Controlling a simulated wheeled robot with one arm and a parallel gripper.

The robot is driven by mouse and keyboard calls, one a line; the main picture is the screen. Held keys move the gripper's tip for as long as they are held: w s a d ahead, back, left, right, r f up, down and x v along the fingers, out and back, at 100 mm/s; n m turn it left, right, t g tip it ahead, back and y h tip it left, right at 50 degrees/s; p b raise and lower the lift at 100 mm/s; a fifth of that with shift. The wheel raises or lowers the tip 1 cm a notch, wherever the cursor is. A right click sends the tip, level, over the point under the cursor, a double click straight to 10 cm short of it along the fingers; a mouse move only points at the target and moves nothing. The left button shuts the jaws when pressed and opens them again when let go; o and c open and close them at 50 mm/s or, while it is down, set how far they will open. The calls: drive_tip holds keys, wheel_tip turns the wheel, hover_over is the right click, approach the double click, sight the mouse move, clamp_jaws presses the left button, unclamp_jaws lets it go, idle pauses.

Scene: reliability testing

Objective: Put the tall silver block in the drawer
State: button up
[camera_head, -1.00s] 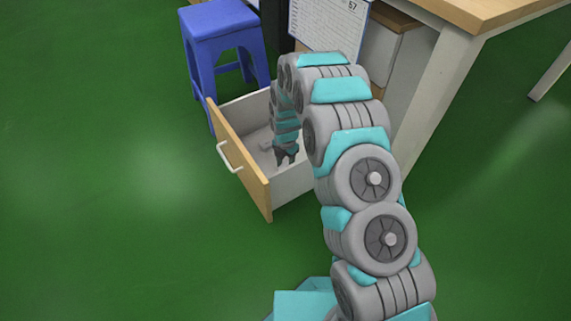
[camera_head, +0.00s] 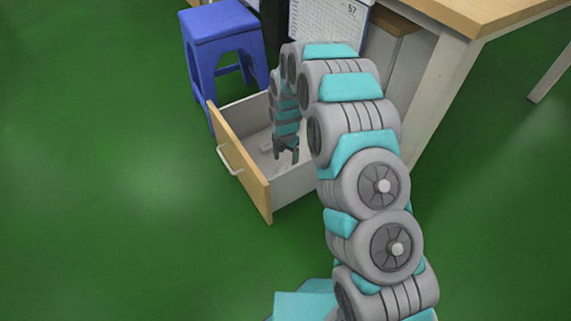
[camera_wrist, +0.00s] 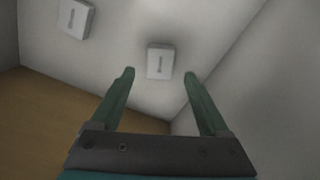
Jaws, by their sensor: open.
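The drawer (camera_head: 239,164) stands pulled out, with a wooden front and pale inside. My gripper (camera_head: 286,158) points down into it, near its right side. In the wrist view my gripper (camera_wrist: 159,73) is open, its two fingers apart with nothing clamped between them. A small silver-grey block (camera_wrist: 160,60) with a dark mark lies on the drawer floor, just past and between the fingertips. A second similar block (camera_wrist: 75,18) lies farther off at the upper left. From above I cannot tell which one is the tall silver block.
A blue stool (camera_head: 222,50) stands behind the drawer. A wood-topped table (camera_head: 475,15) with white legs is at the upper right. A white printed sheet (camera_head: 325,22) is behind my arm. The green floor at left is clear.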

drive_tip(key=s+d+r+m, duration=0.2)
drive_tip(key=s+r+m, duration=0.1)
drive_tip(key=r, duration=0.5)
drive_tip(key=s+d+r+m, duration=0.2)
drive_tip(key=r, duration=0.7)
drive_tip(key=s+d+r+m, duration=0.6)
drive_tip(key=s+r+m, duration=0.3)
drive_tip(key=s, duration=0.3)
drive_tip(key=s+d+r+m, duration=0.2)
drive_tip(key=s+m, duration=0.3)
drive_tip(key=s, duration=0.3)
drive_tip(key=s+d+r+m+g, duration=0.1)
drive_tip(key=s+d+r+m, duration=0.1)
drive_tip(key=s+m, duration=0.3)
drive_tip(key=s+d+r+m, duration=0.2)
drive_tip(key=s+m, duration=0.3)
drive_tip(key=s, duration=0.6)
drive_tip(key=shift+d+g+p, duration=0.3)
drive_tip(key=shift+d+g, duration=0.1)
drive_tip(key=shift+d, duration=0.25)
